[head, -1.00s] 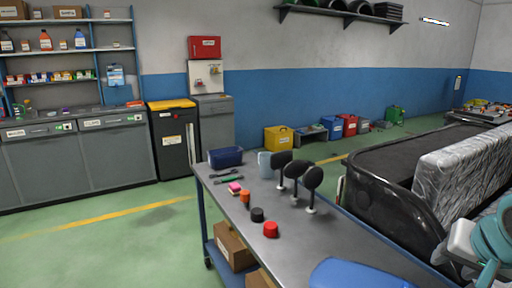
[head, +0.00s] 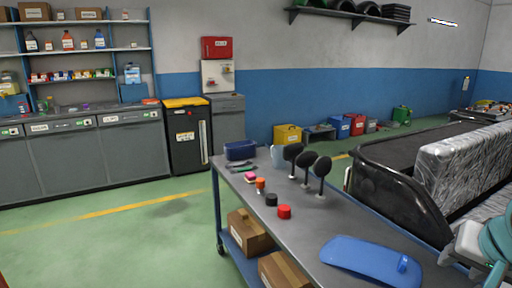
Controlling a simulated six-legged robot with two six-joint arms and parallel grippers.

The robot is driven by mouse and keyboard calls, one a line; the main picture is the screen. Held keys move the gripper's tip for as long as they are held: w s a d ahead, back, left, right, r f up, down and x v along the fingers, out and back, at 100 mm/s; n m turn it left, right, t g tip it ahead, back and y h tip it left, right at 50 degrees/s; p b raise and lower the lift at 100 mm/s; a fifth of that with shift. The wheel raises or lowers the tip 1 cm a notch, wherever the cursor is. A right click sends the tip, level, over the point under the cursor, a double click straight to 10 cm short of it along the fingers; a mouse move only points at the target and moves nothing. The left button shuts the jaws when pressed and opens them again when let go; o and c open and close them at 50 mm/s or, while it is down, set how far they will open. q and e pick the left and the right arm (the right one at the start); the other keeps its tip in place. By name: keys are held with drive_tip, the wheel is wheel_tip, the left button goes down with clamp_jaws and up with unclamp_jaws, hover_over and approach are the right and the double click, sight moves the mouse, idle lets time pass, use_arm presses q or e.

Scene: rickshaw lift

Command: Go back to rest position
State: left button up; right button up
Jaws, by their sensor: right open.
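My right gripper (head: 483,272) is at the lower right edge of the head view, partly cut off by the frame. Its white and teal wrist shows, and its jaws are open, with nothing seen between them. It is to the right of the metal workbench (head: 322,220), beside the dark vehicle body (head: 400,188) with the silver-wrapped seat (head: 465,165). My left gripper is not in view.
On the bench are a blue panel (head: 365,258), black round-headed mirrors (head: 321,167), a red cap (head: 284,212), a black cap (head: 271,200), an orange piece (head: 260,184) and a blue bin (head: 240,150). Cabinets (head: 75,158) line the back wall. The green floor at left is free.

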drive_tip(key=w+a+f+n+g+y, duration=0.15)
drive_tip(key=a+f, duration=0.35)
drive_tip(key=f, duration=0.5)
drive_tip(key=w+a+f+n+g+y, duration=0.1)
drive_tip(key=w+a+f+n+y, duration=0.1)
drive_tip(key=a+f, duration=0.6)
drive_tip(key=w+a+f+n+g+y, duration=0.1)
drive_tip(key=w+a+f+n, duration=0.15)
drive_tip(key=f, duration=1.05)
drive_tip(key=s+a+f+g+y, duration=0.1)
drive_tip(key=s+a+f, duration=0.4)
drive_tip(key=s+f, duration=0.4)
drive_tip(key=s+a+f+g+y, duration=0.1)
drive_tip(key=s+a+f, duration=0.5)
drive_tip(key=s+f, duration=0.3)
wheel_tip(320, 180, down, 11)
drive_tip(key=b, duration=1)
wheel_tip(320, 180, up, 18)
drive_tip(key=p, duration=1.7)
drive_tip(key=shift+p, duration=0.3)
drive_tip(key=shift+d+f, duration=0.1)
